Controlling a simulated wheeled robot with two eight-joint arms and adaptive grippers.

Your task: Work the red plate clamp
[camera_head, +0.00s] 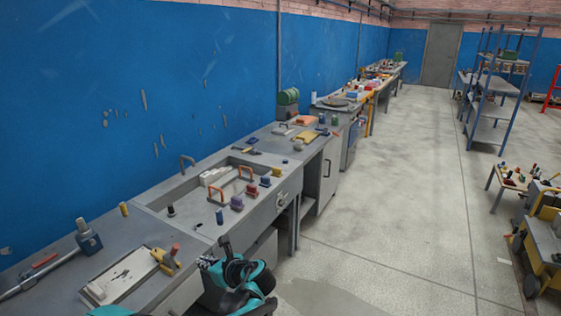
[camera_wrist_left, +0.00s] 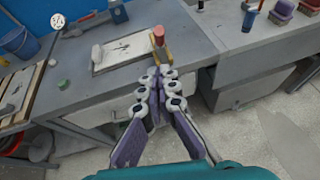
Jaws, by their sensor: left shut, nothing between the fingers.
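The plate clamp, with a red handle tip and a yellow body (camera_head: 167,262), stands at the right edge of a pale flat panel (camera_head: 122,276) on the bench. In the left wrist view the clamp's red grip (camera_wrist_left: 159,36) stands up just beyond my fingers. My left gripper (camera_wrist_left: 165,71) is shut and empty, its fingertips together and pointing at the clamp. A gap seems to lie between them, but contact is hard to judge.
A recessed sink-like basin (camera_head: 190,205) with orange handles and several coloured blocks lies farther along the bench. A blue bucket (camera_wrist_left: 18,40) stands left in the wrist view.

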